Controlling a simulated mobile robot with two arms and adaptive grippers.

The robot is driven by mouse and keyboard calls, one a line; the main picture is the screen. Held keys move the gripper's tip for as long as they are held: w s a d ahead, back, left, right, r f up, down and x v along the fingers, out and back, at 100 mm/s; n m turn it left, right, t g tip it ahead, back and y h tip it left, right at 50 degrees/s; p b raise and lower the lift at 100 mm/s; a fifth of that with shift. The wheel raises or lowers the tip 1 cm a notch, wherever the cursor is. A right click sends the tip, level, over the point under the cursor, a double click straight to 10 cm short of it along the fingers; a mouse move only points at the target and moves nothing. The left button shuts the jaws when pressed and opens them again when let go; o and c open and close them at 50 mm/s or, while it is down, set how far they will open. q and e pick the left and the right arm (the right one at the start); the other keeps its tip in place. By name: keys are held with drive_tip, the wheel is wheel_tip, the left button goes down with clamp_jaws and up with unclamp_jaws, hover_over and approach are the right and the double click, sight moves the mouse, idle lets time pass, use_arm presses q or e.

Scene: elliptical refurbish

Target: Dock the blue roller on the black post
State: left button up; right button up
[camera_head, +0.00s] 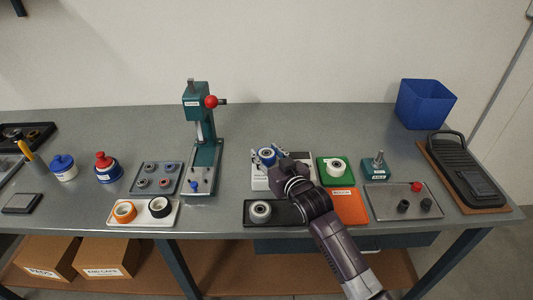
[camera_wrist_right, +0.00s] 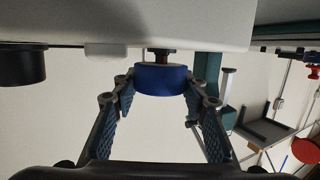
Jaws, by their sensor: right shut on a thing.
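The blue roller (camera_head: 267,153) is between the fingers of my right gripper (camera_head: 268,158), above the white board (camera_head: 258,182) at the middle of the bench. In the right wrist view the blue roller (camera_wrist_right: 162,79) fills the space between the fingertips, and my right gripper (camera_wrist_right: 161,88) is shut on it. A short black post (camera_wrist_right: 161,55) shows between the roller and the pale board (camera_wrist_right: 190,25). It lines up with the roller; I cannot tell whether the roller is around it or only against it. My left gripper is not in view.
A black tray (camera_head: 230,214) with a white roller stands in front. A green pad (camera_head: 324,179) with a white roller and an orange booklet (camera_head: 348,210) lie to the right. A teal press (camera_head: 205,160) stands to the left. The bench behind the gripper is clear.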

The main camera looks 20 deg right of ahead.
sight(271, 161)
drive_tip(key=shift+f+b, duration=0.35)
drive_tip(key=shift+f, duration=0.25)
drive_tip(key=o, duration=0.9)
drive_tip(key=shift+o, duration=0.2)
drive_tip(key=shift+s, duration=0.1)
drive_tip(key=shift+s+r+p, duration=0.25)
drive_tip(key=shift+s+p, duration=0.3)
drive_tip(key=shift+p, duration=0.15)
drive_tip(key=shift+p+v, duration=1.4)
drive_tip(key=shift+v, duration=0.65)
drive_tip(key=shift+p+v, duration=1.65)
drive_tip(key=shift+v, duration=1.15)
drive_tip(key=shift+d, duration=0.1)
drive_tip(key=shift+f, duration=0.15)
